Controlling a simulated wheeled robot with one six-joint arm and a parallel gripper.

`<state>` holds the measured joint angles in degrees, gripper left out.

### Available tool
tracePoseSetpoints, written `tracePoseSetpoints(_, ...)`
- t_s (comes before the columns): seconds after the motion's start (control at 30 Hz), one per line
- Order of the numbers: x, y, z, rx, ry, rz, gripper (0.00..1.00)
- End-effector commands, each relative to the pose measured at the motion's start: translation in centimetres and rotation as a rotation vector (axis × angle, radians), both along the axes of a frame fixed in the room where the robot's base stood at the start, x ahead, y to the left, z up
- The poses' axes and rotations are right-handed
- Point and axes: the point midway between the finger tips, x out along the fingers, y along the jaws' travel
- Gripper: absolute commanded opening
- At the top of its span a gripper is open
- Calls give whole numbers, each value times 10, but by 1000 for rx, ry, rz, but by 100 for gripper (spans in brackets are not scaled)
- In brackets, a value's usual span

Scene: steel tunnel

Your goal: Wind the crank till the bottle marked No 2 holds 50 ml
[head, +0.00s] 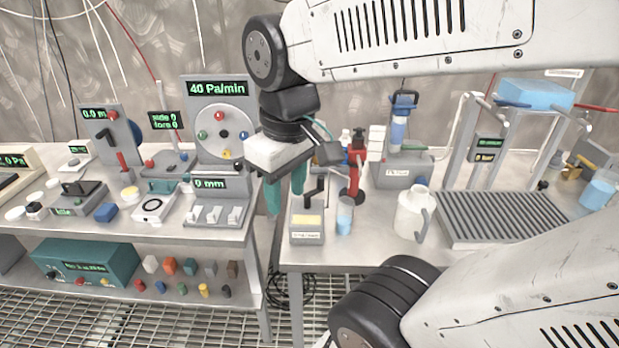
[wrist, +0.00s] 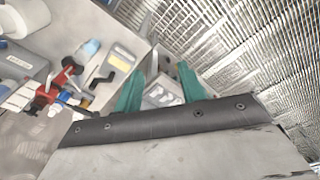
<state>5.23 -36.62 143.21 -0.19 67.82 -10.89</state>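A grey box with a black crank handle (head: 314,190) on top and a yellowish front panel stands near the left front corner of the right table. The crank box (wrist: 113,66) also shows in the wrist view. A small clear bottle (head: 345,217) with blue liquid stands just right of it and appears in the wrist view (wrist: 88,49). I cannot read a No 2 mark or a level on it. My gripper (head: 285,190) is open, its teal fingers pointing down beside the crank box, on its left. The wrist view shows the fingers (wrist: 162,72) apart, holding nothing.
A red stand (head: 355,170) is behind the bottle, with a white jug (head: 413,212) to its right. A ribbed grey tray (head: 500,218) lies further right. A box with white switches (head: 215,213) is on the left table, across a gap.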

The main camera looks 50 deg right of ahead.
Motion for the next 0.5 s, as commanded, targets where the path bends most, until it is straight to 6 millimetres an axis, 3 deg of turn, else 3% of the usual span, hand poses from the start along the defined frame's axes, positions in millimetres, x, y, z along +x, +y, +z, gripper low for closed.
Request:
tracePoseSetpoints(0.1, 34, -29, -3, -11, 29, 84, 40)
tracePoseSetpoints(0.3, 83, -93, -20, -20, 63, 250, 40)
tracePoseSetpoints(0.5, 113, -165, -48, -19, 87, 404, 40)
